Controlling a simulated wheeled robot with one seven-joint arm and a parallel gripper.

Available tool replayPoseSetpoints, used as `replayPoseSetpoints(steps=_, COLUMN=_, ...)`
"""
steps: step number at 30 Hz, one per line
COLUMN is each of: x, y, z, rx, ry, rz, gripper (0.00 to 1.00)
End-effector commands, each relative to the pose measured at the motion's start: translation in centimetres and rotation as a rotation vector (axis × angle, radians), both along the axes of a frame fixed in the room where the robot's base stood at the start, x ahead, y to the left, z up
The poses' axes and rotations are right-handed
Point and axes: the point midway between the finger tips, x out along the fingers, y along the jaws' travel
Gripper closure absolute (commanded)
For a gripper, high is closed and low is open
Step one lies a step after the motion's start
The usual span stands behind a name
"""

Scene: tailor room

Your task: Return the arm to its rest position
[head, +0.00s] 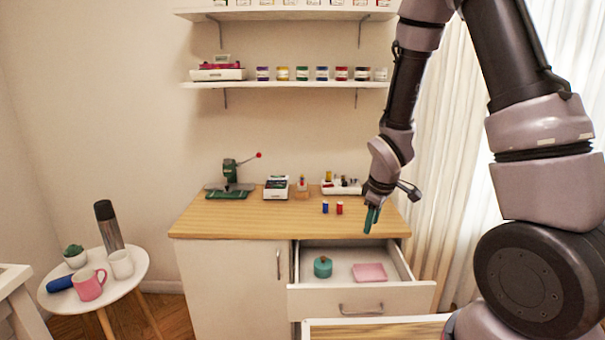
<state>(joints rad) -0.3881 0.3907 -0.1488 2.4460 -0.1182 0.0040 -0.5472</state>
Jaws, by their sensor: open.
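My gripper (372,219) has teal fingertips and points down over the right part of the wooden countertop (260,225), near its front edge and above the back of the open drawer. Nothing shows between its fingers. My arm reaches in from the upper right and bends down to the gripper. The gap between the fingers is small in this view.
The drawer (362,301) stands pulled out, holding a teal round container (322,267) and a pink pad (369,273). Blue (325,207) and red (340,208) spools stand left of the gripper. A green press (230,183) is farther left. Shelves (290,85) hang above.

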Motion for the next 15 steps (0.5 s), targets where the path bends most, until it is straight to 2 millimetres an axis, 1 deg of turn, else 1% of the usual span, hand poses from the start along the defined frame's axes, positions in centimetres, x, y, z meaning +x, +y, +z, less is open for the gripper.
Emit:
replayPoseSetpoints(steps=1, x=0.3, y=-0.6, z=2.7, rx=0.034, ry=-0.024, rz=-0.077, gripper=0.58)
replayPoseSetpoints(steps=2, x=0.2, y=-0.9, z=4.0, rx=0.053, ry=-0.030, rz=-0.120, gripper=0.58)
replayPoseSetpoints(steps=3, x=0.1, y=-1.3, z=5.8, rx=0.078, ry=-0.039, rz=-0.180, gripper=0.58)
replayPoseSetpoints(steps=5, x=-0.2, y=-2.0, z=8.4, rx=0.118, ry=-0.052, rz=-0.266, gripper=0.58)
replayPoseSetpoints(steps=6, x=-0.5, y=-2.4, z=10.1, rx=0.145, ry=-0.060, rz=-0.323, gripper=0.58)
replayPoseSetpoints(steps=8, x=-1.2, y=-3.0, z=12.6, rx=0.188, ry=-0.071, rz=-0.406, gripper=0.58)
replayPoseSetpoints(steps=9, x=-1.7, y=-3.4, z=14.2, rx=0.218, ry=-0.079, rz=-0.460, gripper=0.58)
replayPoseSetpoints(steps=11, x=-2.7, y=-4.0, z=16.5, rx=0.262, ry=-0.089, rz=-0.539, gripper=0.58)
replayPoseSetpoints(steps=12, x=-3.4, y=-4.4, z=18.1, rx=0.293, ry=-0.097, rz=-0.591, gripper=0.58)
replayPoseSetpoints(steps=14, x=-4.6, y=-4.8, z=20.2, rx=0.340, ry=-0.105, rz=-0.665, gripper=0.58)
replayPoseSetpoints(steps=15, x=-5.4, y=-5.1, z=21.6, rx=0.373, ry=-0.110, rz=-0.714, gripper=0.58)
